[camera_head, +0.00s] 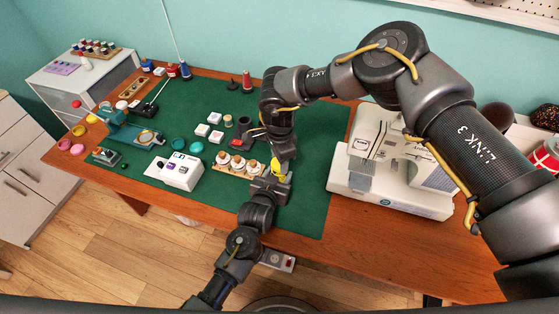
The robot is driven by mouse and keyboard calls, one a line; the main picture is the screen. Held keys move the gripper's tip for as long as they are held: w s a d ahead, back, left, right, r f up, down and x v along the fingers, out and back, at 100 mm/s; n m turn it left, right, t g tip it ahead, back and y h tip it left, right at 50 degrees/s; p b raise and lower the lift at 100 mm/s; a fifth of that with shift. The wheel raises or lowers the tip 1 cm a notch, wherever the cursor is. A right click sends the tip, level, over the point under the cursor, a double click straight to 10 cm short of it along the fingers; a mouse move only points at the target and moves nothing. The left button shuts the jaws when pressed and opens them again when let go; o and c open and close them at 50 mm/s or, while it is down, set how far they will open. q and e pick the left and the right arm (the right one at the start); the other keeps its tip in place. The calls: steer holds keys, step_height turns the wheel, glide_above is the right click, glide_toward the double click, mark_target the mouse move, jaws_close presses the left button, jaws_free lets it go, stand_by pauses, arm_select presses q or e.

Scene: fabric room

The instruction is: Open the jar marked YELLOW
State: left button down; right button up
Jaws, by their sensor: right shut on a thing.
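A small yellow-marked jar (276,168) shows between my two grippers at the right end of a wooden rack; most of it is hidden by them. My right gripper (282,158) reaches down from above and is shut on the jar, but I cannot tell whether on its lid or body. My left gripper (272,179) comes up from the front and sits close against the jar's near side; its fingers are too small to tell open from shut. Several pale jars with brown tops (237,162) stand upright in the wooden rack (228,172) to the left.
A white sewing machine (385,165) stands to the right. A white box with buttons (174,172), white blocks (208,125) and teal discs (188,145) lie to the left on the green mat (215,90). Thread spools (185,70) stand behind. The mat's front right is clear.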

arm_select(q)
steer(key=shift+f, duration=0.2)
arm_select(e)
steer(key=shift+r, duration=0.35)
steer(key=shift+r, duration=0.1)
steer(key=shift+r, duration=1.9)
arm_select(q)
steer(key=c, duration=0.5)
jaws_free()
steer(key=shift+r, duration=0.1)
steer(key=shift+s, duration=0.1)
